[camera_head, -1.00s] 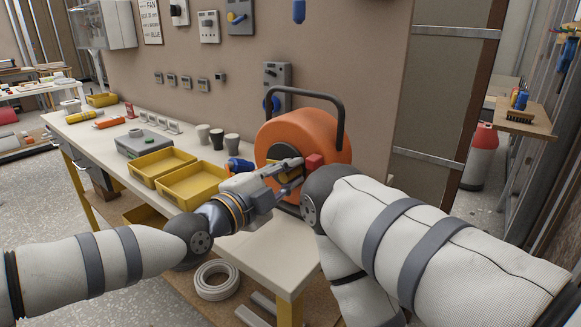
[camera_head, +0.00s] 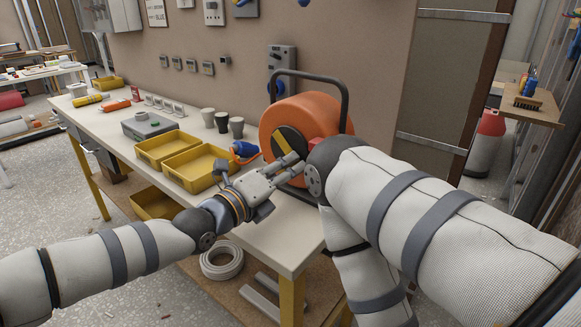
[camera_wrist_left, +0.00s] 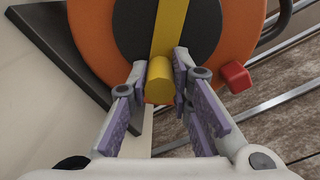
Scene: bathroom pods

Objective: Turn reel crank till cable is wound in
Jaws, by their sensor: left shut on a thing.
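The orange cable reel (camera_head: 318,112) stands upright at the near end of the workbench, with a black hub and a yellow crank arm (camera_head: 284,138) across it. In the left wrist view the crank's yellow knob (camera_wrist_left: 160,80) sits between the fingertips of my left gripper (camera_wrist_left: 163,76). My left gripper (camera_head: 293,168) is shut on the knob at the lower side of the hub. A red block (camera_wrist_left: 235,77) sits on the reel's side. No loose cable at the reel can be made out. My right arm crosses the right side; its gripper is not visible.
Two yellow bins (camera_head: 196,163) and a blue-and-orange tool (camera_head: 245,150) are left of the reel on the workbench (camera_head: 268,235). Several cups stand behind them. A white coil (camera_head: 221,262) lies on the lower shelf. The wall is close behind the reel.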

